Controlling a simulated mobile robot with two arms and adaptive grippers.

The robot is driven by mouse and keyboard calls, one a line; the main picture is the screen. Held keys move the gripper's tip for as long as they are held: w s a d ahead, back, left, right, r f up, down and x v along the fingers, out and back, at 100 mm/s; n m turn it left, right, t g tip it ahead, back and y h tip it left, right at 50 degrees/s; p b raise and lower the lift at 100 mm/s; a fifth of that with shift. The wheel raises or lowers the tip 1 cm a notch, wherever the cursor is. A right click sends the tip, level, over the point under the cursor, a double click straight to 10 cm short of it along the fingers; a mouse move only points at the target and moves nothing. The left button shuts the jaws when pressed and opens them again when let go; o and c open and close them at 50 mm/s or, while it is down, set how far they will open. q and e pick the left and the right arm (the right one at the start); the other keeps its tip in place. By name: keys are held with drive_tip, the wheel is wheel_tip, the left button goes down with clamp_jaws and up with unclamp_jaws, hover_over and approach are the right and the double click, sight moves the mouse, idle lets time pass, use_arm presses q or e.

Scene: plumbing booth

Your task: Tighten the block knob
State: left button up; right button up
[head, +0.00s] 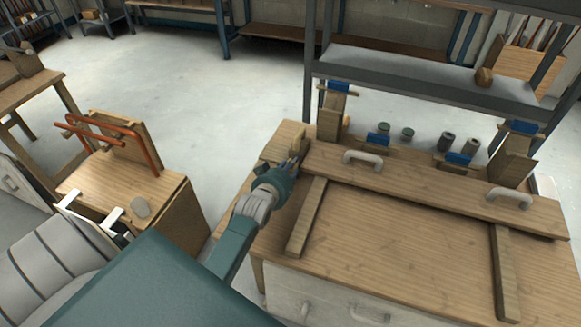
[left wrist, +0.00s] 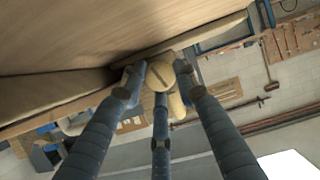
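A wooden plank (head: 430,193) lies across the workbench, with two pale handles on top. My left gripper (head: 292,165) is at the plank's left end, beside a small wooden block (head: 265,155). In the left wrist view a round wooden knob (left wrist: 159,77) with a slot across its face sits between the tips of the three dark fingers of my left gripper (left wrist: 158,82). The fingers surround the knob closely, but I cannot tell whether they press on it. In the head view the knob is hidden or too small to make out. My right gripper is not in view.
The workbench (head: 375,235) also carries two wooden side strips, upright wooden blocks with blue parts, and several small cylinders. A grey shelf (head: 400,75) stands behind it. To the left is a wooden stand (head: 130,190) with a copper pipe (head: 110,130). Open floor lies between.

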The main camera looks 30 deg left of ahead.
use_arm(q)
drive_tip(key=shift+f, duration=0.15)
drive_tip(key=shift+c, duration=1.3)
drive_tip(key=shift+m+y+p, duration=0.3)
drive_tip(key=shift+p, duration=0.3)
drive_tip(key=shift+m+y, duration=0.3)
drive_tip(key=shift+m, duration=0.1)
drive_tip(key=shift+f, duration=0.1)
drive_tip(key=o, duration=1.1)
drive_tip(key=shift+s, duration=0.1)
